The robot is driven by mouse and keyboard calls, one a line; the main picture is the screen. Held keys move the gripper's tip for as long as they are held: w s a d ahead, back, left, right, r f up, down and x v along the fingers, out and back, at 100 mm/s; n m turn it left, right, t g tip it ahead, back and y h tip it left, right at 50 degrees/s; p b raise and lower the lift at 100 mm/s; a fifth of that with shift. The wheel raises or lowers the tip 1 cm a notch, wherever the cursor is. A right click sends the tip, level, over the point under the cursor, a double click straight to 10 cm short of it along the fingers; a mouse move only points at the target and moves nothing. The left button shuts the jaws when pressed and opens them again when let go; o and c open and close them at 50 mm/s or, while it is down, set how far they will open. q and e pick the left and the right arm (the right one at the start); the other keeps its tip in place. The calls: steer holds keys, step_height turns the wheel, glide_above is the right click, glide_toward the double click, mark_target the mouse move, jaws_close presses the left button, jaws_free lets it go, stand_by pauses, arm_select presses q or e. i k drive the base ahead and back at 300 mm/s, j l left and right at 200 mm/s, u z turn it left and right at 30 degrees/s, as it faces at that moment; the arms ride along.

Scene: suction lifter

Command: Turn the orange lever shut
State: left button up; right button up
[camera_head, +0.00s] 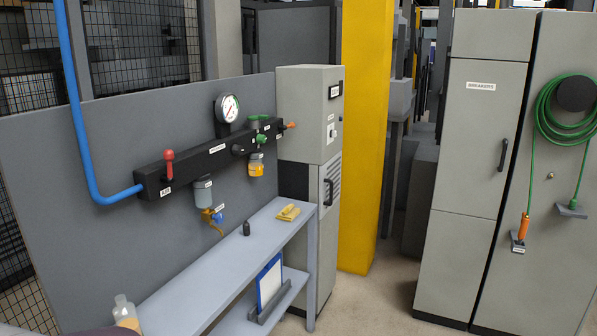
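A black manifold bar (215,158) is fixed on a grey panel at the left. A small orange piece (291,125) sticks out at the bar's right end; it looks like a lever or fitting, too small to tell. A red lever (169,160) stands upright near the bar's left end, above a small label. A blue pipe (108,198) runs into that end. Neither of my grippers is in view.
A pressure gauge (228,107) sits above the bar, with a grey filter bowl (202,192) and an amber bowl (256,167) below. A grey cabinet (309,85) and yellow column (363,150) stand right. Open floor lies beyond.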

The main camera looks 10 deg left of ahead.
mark_target(291, 125)
steer(key=i+l+u, duration=0.2)
steer(key=i, duration=0.25)
steer(key=i+u, duration=0.2)
steer(key=i, duration=0.2)
steer(key=i+l, duration=0.2)
steer(key=i, duration=0.2)
steer(key=i+l+u, duration=0.1)
steer(key=i+l, duration=0.15)
steer(key=i, duration=0.2)
steer(key=i+l, duration=0.25)
steer(key=i, duration=0.15)
